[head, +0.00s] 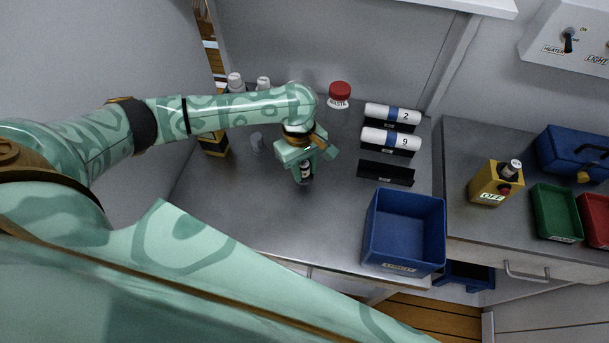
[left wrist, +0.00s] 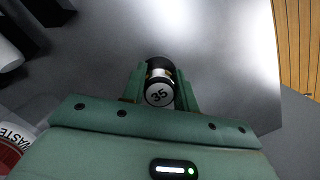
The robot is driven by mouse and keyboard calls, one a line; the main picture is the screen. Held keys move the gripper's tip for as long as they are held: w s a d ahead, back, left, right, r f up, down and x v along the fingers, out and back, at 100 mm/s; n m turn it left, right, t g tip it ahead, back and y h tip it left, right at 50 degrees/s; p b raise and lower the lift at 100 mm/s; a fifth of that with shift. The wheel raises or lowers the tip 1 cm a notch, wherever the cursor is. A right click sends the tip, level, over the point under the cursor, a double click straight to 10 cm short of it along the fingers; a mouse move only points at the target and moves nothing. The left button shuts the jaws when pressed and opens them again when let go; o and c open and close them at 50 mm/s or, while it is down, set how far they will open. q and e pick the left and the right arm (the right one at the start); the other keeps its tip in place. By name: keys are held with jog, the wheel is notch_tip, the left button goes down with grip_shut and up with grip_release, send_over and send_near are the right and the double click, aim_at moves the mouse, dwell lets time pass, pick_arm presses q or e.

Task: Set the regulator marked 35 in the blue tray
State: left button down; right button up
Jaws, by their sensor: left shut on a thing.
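My left gripper (head: 303,168) is shut on the regulator marked 35 (left wrist: 159,93), a small cylinder with a black band and a white numbered end. In the left wrist view the regulator sits between the two fingers of the left gripper (left wrist: 160,90). In the head view the regulator (head: 306,173) shows partly below the fingers, over the grey bench; I cannot tell if it touches the bench. The blue tray (head: 405,228) is a deep open box at the bench's right front, right of the gripper. My right gripper is not in view.
White cylinders marked 2 (head: 392,115) and 9 (head: 390,140) lie in black holders, with an empty black holder (head: 386,173) in front. A red-lidded waste jar (head: 340,95) stands behind. A yellow OFF box (head: 495,184) and a green tray (head: 556,213) are on the right counter.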

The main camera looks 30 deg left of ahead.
aim_at(304, 174)
pick_arm(q)
jog(key=f+b, duration=0.1)
jog(key=f, duration=0.3)
jog(key=shift+w+a+b, duration=0.15)
jog(key=shift+w+b, duration=0.05)
jog(key=shift+b, duration=0.15)
jog(key=shift+r, duration=0.15)
jog(key=c, duration=1.1)
grip_release()
